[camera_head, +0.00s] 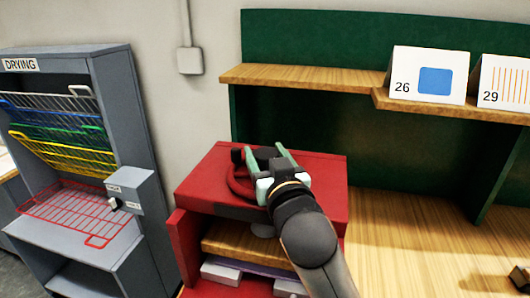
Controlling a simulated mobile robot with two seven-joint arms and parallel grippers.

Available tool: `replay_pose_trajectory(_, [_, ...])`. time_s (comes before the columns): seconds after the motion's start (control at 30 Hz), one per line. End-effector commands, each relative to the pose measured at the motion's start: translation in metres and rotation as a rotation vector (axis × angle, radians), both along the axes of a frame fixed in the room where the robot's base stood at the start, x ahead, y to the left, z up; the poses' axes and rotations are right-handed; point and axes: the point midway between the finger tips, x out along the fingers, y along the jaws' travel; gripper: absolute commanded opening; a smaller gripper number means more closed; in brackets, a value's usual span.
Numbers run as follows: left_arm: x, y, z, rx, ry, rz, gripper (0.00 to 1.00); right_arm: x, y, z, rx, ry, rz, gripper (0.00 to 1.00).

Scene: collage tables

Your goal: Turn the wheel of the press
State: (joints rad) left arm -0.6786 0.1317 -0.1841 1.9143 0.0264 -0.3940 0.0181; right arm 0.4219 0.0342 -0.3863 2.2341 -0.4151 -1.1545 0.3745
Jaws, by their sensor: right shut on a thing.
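The red press (205,185) stands on the wooden table in the middle of the head view. Its red wheel (237,187) lies flat on top, partly hidden behind my gripper. A dark knob shows at the wheel's left rim. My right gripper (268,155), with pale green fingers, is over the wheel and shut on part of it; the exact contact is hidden. Inside the press, a wooden board (245,249) sits above pale blocks. My left gripper is not in view.
A grey drying rack (100,80) with coloured wire shelves stands at the left. A wooden shelf (300,78) with cards 26 (428,75) and 29 (503,85) runs behind the press. The table (410,225) right of the press is mostly clear.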

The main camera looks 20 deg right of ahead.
Motion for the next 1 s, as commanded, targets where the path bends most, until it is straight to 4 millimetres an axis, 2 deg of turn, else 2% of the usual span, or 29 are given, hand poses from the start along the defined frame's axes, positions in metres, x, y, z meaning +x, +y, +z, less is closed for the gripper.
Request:
replay_pose_trajectory(0.37, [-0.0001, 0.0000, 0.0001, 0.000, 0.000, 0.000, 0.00, 0.0000, -0.0005, 0.0007, 0.003, -0.002, 0.001, 0.00])
replay_pose_trajectory(0.4, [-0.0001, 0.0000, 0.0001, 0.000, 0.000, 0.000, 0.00, 0.0000, -0.0005, 0.0007, 0.003, -0.002, 0.001, 0.64])
replay_pose_trajectory(0.67, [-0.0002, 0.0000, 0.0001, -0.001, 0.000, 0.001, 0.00, 0.0000, -0.0001, 0.0004, 0.001, -0.001, 0.001, 0.93])
replay_pose_trajectory(1.0, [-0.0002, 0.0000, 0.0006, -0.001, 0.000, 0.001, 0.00, 0.0006, -0.0001, 0.0003, 0.001, 0.000, 0.002, 0.93])
